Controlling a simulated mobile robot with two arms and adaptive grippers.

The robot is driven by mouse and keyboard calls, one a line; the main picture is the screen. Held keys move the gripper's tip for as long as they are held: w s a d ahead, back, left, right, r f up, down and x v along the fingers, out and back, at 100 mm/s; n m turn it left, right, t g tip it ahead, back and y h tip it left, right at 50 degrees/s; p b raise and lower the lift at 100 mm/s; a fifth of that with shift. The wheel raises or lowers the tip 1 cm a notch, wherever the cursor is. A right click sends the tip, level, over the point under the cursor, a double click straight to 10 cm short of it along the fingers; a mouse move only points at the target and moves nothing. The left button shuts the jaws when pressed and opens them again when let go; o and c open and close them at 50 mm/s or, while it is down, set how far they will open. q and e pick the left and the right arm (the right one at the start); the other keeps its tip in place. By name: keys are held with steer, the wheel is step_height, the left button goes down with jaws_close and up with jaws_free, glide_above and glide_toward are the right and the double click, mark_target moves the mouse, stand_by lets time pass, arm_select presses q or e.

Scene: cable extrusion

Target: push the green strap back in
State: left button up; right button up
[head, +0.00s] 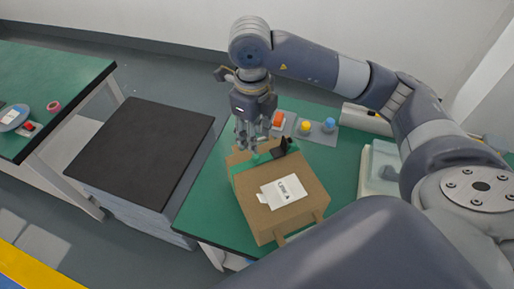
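A cardboard box (303,206) with a white label (283,191) stands on the green-topped table. A green strap (243,166) shows along the far edge of the box top, partly hidden behind my gripper's fingers. My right gripper (247,146) hangs fingers down over that far edge, next to the strap. Its fingertips are too small to tell whether they touch the strap or are closed. A small dark piece (281,148) sits at the box's far right corner. My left gripper is not in view.
Orange (278,119), yellow (305,126) and blue (329,124) items stand behind the box. A pale tray (377,170) is at right. A black-topped block (140,145) stands left of the table (205,200). Another green table (50,75) is farther left.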

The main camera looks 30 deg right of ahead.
mark_target(256, 156)
steer(key=f, duration=0.2)
steer(key=f+p, duration=0.1)
steer(key=f, duration=0.5)
steer(key=shift+w+d, duration=0.15)
steer(key=shift+d, duration=0.1)
steer(key=shift+c, duration=0.4)
jaws_close()
